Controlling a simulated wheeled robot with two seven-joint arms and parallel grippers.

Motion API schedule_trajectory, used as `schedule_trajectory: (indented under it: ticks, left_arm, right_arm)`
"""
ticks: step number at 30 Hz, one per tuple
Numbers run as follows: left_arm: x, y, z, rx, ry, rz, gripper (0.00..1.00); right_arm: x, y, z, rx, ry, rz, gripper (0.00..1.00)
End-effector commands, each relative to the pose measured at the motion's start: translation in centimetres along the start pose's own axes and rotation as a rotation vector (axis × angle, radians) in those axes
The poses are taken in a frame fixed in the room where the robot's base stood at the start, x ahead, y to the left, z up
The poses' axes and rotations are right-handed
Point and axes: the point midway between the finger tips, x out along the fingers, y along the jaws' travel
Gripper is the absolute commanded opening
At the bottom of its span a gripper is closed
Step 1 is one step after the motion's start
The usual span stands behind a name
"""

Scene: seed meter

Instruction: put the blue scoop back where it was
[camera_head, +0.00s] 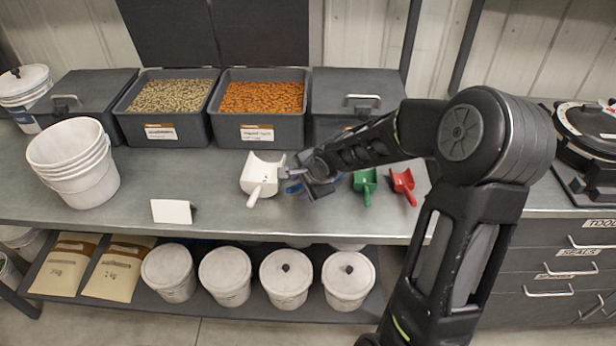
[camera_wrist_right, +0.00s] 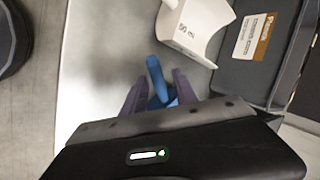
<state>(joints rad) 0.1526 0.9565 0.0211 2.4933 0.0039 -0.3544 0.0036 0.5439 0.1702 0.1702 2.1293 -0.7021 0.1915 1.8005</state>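The blue scoop (camera_head: 294,188) is mostly hidden by my right gripper (camera_head: 316,183) in the head view. It is over the bench between the white scoop (camera_head: 262,174) and the green scoop (camera_head: 365,180). In the right wrist view, the blue handle (camera_wrist_right: 156,75) sticks out between the two fingers of my right gripper (camera_wrist_right: 157,88). The fingers stand apart on either side of the blue part. I cannot tell whether they press on it, or whether the scoop touches the bench. My left gripper is not in view.
The red scoop (camera_head: 403,184) lies right of the green one. Open bins of beige pellets (camera_head: 166,133) and orange pellets (camera_head: 262,133) stand behind, beside a lidded bin (camera_head: 345,92). A blank white card (camera_head: 171,211) and white buckets (camera_head: 75,165) are at left.

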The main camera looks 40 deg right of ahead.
Motion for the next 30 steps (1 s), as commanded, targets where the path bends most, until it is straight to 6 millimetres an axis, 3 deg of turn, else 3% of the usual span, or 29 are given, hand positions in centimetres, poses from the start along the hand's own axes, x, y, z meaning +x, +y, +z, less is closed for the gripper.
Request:
schedule_trajectory:
  ticks: [15, 21, 30]
  left_arm:
    - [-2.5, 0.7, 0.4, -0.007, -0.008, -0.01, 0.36]
    - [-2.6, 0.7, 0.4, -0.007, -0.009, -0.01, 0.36]
    - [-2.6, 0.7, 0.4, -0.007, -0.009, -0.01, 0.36]
  right_arm:
    - [-9.8, -0.2, -0.1, 0.0, 0.004, -0.004, 0.34]
    - [-11.5, 0.0, 0.0, -0.001, 0.001, -0.001, 0.34]
    - [-11.6, 0.0, 0.0, -0.001, 0.0, 0.0, 0.34]
